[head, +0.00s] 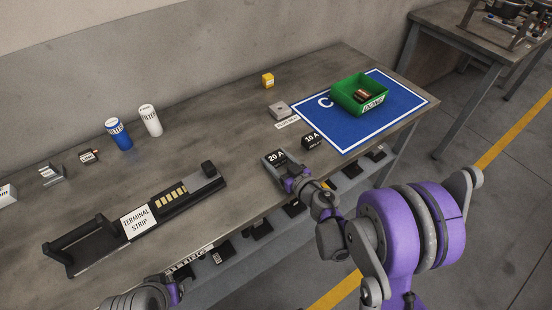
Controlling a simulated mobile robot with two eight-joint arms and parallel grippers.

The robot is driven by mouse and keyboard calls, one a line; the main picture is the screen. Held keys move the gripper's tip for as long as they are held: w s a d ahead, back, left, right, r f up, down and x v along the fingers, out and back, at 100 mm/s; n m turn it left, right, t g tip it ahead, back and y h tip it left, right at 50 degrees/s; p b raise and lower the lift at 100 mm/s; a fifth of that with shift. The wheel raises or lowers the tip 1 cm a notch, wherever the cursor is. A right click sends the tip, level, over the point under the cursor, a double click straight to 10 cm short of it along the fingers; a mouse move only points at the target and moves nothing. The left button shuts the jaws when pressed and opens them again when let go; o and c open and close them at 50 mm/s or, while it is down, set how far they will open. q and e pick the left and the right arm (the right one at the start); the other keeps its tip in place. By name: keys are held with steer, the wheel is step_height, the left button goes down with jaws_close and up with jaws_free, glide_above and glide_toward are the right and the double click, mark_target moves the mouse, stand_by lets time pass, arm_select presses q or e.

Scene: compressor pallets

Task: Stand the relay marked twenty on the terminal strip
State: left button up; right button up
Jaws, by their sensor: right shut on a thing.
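The relay marked 20 A (273,159) is a dark block with a white-lettered face, near the front edge of the table. My right gripper (287,174) is shut on this relay from its front side; whether the relay touches the table is hard to tell. The terminal strip (178,208) is a long black holder at the front left, with a white label, a row of yellowish contacts and a grey block at its right end. My left arm shows at the bottom left, but its gripper's fingers are not clearly visible.
A dark 10 A relay (311,141) stands just right of the held one. A blue mat (350,138) with a green bin (345,98) lies at the right. A grey block (279,110), yellow block (268,80), blue can (118,134) and white can (150,120) stand behind.

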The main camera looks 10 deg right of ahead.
steer(key=o, duration=1.4)
steer(key=shift+c, duration=0.2)
